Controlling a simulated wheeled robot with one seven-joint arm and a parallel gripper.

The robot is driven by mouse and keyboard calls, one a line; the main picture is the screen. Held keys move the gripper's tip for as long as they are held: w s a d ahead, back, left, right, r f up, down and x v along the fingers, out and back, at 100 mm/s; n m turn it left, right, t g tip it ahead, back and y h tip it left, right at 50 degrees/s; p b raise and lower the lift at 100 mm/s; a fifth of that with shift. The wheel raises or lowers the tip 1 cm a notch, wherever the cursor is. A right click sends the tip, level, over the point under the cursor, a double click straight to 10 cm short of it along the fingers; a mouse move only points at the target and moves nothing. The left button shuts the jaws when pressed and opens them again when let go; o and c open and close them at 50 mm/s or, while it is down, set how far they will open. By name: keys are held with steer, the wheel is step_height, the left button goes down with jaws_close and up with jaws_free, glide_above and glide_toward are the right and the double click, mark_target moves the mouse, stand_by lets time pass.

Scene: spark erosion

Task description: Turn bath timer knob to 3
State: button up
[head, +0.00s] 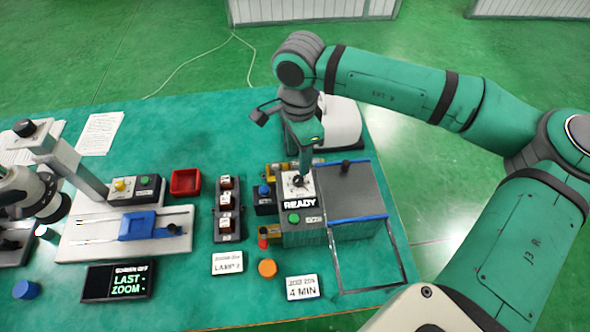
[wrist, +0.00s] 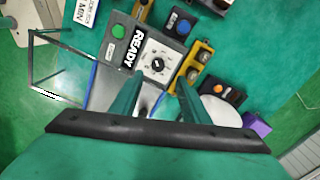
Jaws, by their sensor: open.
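The bath timer knob (wrist: 157,63) is a small dark knob at the centre of a white dial plate with marks around it, on the grey bath unit. In the head view the knob (head: 298,181) sits just above the READY display (head: 300,203), partly covered by my gripper. My gripper (head: 305,172) points down over the dial. In the wrist view the two green fingers of my gripper (wrist: 159,88) are apart with nothing between them, and the knob lies just beyond their tips. The number at the knob's pointer is too small to read.
A green button (head: 293,218) and a blue button (head: 264,190) sit near the dial. A wire-frame basket (head: 340,262) with blue bars is at the unit's right. A "4 MIN" card (head: 302,288) lies in front. Yellow fittings (wrist: 189,72) stand close beside the dial.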

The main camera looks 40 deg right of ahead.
mark_target(299, 179)
steer(key=f, duration=0.7)
steer(key=shift+s, duration=0.35)
steer(key=shift+f, duration=0.6)
steer(key=shift+w, duration=0.1)
steer(key=shift+c, duration=0.4)
steer(key=c, duration=1)
